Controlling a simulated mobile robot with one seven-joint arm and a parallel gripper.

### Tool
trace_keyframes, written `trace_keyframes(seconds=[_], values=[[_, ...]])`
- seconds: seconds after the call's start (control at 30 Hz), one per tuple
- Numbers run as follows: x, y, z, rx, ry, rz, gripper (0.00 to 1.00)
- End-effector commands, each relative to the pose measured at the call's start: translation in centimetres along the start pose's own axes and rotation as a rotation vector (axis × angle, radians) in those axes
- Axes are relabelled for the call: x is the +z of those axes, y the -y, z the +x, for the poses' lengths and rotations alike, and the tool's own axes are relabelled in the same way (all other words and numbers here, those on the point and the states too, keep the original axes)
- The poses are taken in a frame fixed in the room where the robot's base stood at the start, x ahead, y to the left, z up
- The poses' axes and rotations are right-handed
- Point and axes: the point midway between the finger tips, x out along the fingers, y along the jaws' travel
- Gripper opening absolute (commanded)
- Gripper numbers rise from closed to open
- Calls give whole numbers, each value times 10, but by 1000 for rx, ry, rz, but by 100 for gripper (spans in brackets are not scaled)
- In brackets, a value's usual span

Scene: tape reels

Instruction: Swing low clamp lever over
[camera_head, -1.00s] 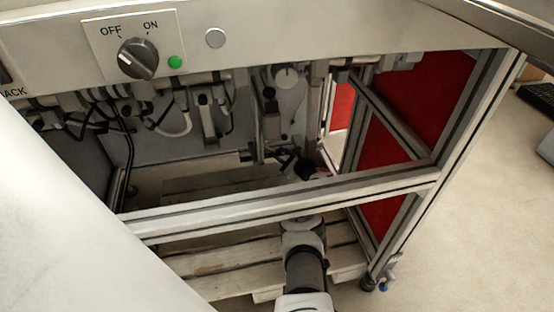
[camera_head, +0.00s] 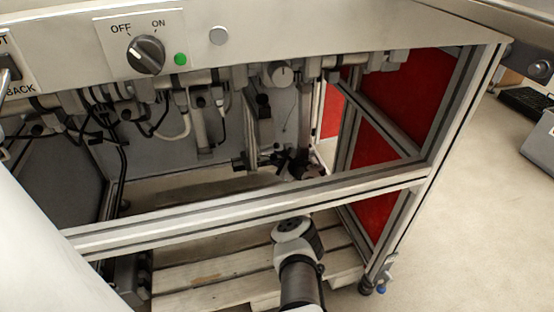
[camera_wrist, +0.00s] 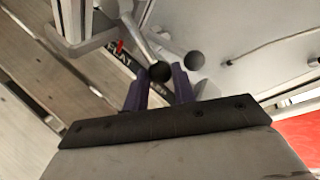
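In the wrist view a pale metal lever (camera_wrist: 141,40) slants down to a black ball knob (camera_wrist: 160,71). A label reading "FLAT" (camera_wrist: 119,56) and a small red mark (camera_wrist: 120,46) lie beside it. My gripper (camera_wrist: 158,80) is open, its two purple fingers apart. The knob shows between the fingertips; I cannot tell whether they touch it. In the head view my gripper (camera_head: 291,160) is a small dark shape inside the frame, low under the panel, and the lever cannot be made out there.
A second dark round spot (camera_wrist: 194,58), knob or shadow, is right of the lever. A frame rail (camera_head: 240,208) crosses in front of my arm. Red panels (camera_head: 415,105) close the right side. Cables and fittings (camera_head: 150,112) hang under the panel with the OFF/ON switch (camera_head: 146,55).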

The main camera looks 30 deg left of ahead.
Motion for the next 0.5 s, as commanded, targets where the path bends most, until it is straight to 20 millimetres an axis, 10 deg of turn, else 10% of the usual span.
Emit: trace_keyframes(seconds=[0.5], values=[[1,2,-8,0,-2,1,36]])
